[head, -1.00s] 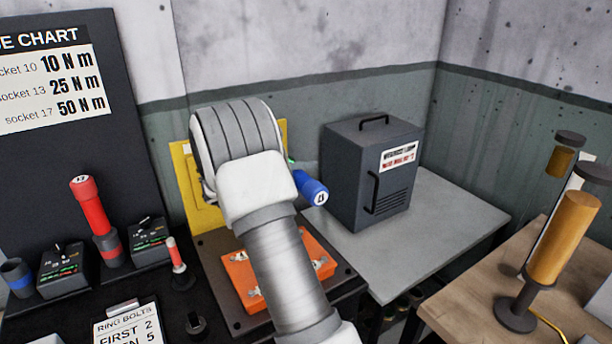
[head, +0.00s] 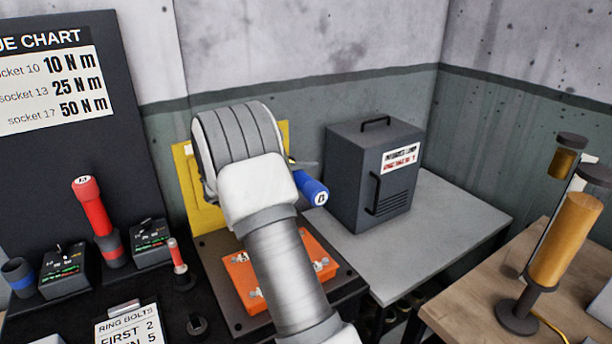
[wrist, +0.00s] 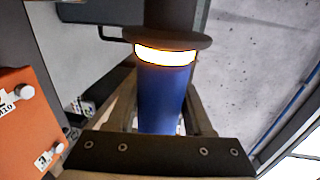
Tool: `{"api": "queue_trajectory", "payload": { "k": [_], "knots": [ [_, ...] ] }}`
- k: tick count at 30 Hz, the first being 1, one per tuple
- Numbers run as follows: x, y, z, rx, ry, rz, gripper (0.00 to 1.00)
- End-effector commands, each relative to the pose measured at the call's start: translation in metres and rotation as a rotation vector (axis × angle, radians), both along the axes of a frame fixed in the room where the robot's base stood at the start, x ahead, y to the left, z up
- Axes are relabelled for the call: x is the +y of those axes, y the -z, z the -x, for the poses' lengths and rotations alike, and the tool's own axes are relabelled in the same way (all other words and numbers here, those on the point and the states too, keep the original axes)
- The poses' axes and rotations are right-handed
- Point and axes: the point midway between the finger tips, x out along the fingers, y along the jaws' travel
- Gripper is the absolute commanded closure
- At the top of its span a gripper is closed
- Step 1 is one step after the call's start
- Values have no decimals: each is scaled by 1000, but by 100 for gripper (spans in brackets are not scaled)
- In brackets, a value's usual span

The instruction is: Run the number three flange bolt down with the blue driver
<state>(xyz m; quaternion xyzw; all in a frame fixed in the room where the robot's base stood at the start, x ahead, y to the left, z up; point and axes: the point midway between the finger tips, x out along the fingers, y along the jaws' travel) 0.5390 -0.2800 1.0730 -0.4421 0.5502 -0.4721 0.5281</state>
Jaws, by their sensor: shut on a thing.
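The blue driver (head: 312,190) sticks out to the right of my arm in the head view, its numbered butt end facing the camera. In the wrist view my gripper (wrist: 162,108) is shut around its blue body (wrist: 163,95). A glowing orange-white band (wrist: 166,55) circles the driver by a dark round collar. The orange flange block (head: 240,275) lies below my arm, partly hidden by it. Pale bolt heads (head: 321,264) show on it. In the wrist view the block (wrist: 25,125) is at the left, apart from the driver. I cannot make out which bolt is number three.
A dark grey case (head: 372,175) stands on the grey bench (head: 445,215) right of the driver. A red driver (head: 92,205) stands in a holder between two small control boxes (head: 63,268). A brown cylinder on a stand (head: 565,240) is at the far right. The front of the grey bench is clear.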

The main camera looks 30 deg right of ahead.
Motion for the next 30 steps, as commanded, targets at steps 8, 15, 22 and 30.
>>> {"api": "queue_trajectory", "payload": {
  "k": [8, 15, 22, 30],
  "knots": [
    [0, -4, -1, -10, -4, 6, 100],
    [1, -4, 11, -8, -4, 4, 100],
    [1, -3, 25, -6, -2, 4, 100],
    [2, -3, 39, -5, -1, 4, 100]
  ]
}}
